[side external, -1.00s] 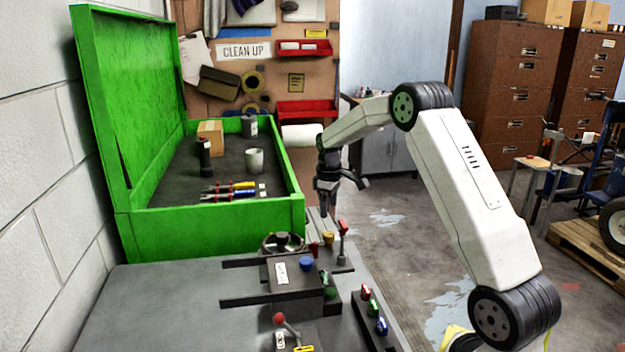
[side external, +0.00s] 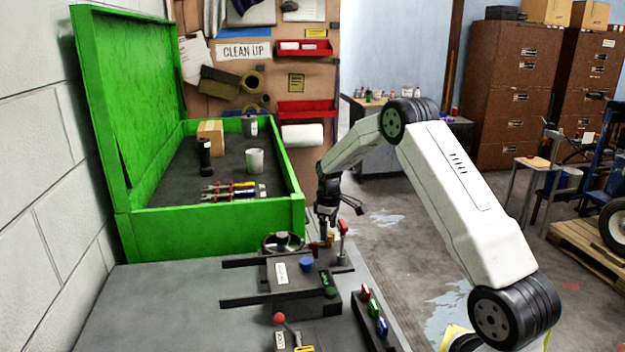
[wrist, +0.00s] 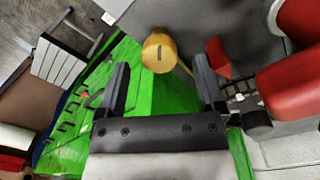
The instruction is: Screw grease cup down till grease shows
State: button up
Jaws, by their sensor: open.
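A brass-yellow round cap with a dark slot mark, which looks like the grease cup, shows in the wrist view (wrist: 158,52), between and just beyond my fingertips. In the side view this yellow cup (side external: 331,239) stands at the far end of the machine, partly hidden by my gripper. My gripper (side external: 341,217) points down close above it, its two fingers spread. In the wrist view my open gripper (wrist: 160,66) has one dark finger on each side of the cup, with nothing clamped. Whether any grease shows cannot be told.
A red-topped lever (side external: 342,226) stands just right of the cup, and a small red knob (side external: 313,248) left of it. A blue knob (side external: 306,264) and handwheel (side external: 282,243) are nearby. The open green box (side external: 205,222) rises behind at left.

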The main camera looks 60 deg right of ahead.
jog(key=shift+f, duration=0.9)
grip_shut()
jog(key=shift+m, duration=1.6)
